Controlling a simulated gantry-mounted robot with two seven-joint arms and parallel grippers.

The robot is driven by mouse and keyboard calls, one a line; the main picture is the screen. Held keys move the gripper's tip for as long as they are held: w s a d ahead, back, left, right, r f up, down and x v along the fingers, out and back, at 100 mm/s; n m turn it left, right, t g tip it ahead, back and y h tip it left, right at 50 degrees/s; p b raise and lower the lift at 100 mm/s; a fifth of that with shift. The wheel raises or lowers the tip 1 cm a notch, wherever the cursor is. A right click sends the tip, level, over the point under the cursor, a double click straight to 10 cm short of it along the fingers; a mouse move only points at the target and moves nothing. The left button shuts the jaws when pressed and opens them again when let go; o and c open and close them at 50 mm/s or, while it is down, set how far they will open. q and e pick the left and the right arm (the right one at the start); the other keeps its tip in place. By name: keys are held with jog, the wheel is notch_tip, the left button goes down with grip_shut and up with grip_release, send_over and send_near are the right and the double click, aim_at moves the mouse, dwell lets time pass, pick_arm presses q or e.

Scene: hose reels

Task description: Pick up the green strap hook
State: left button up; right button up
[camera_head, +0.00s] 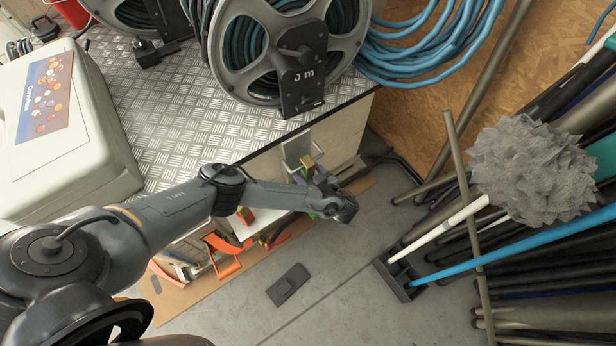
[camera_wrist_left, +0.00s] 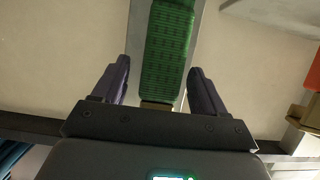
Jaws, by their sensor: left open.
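The green strap hook (camera_wrist_left: 168,50) shows large in the left wrist view as a green woven strip hanging against a grey metal bracket, with a tan end at its bottom. In the head view a small part of it (camera_head: 319,171) shows by the side of the workbench, largely hidden by my wrist. My left gripper (camera_wrist_left: 159,68) is open, with one dark finger on each side of the strap and a visible gap on both sides. In the head view the left gripper (camera_head: 316,188) is at the bench side, partly hidden by its own wrist. My right gripper is not in view.
The workbench's checker-plate top (camera_head: 165,110) carries a hose reel (camera_head: 290,50) and a cream case (camera_head: 60,130). Orange straps (camera_head: 222,255) hang left of the gripper. Poles and brooms (camera_head: 530,250) lie at the right. The grey floor (camera_head: 330,300) between is mostly clear.

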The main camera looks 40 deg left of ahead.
pick_arm(q)
jog(key=shift+w+a+f, duration=0.1)
jog(key=shift+a+f, duration=0.05)
jog(key=shift+a, duration=0.2)
jog(key=shift+d, duration=0.1)
jog(key=c, duration=1.2)
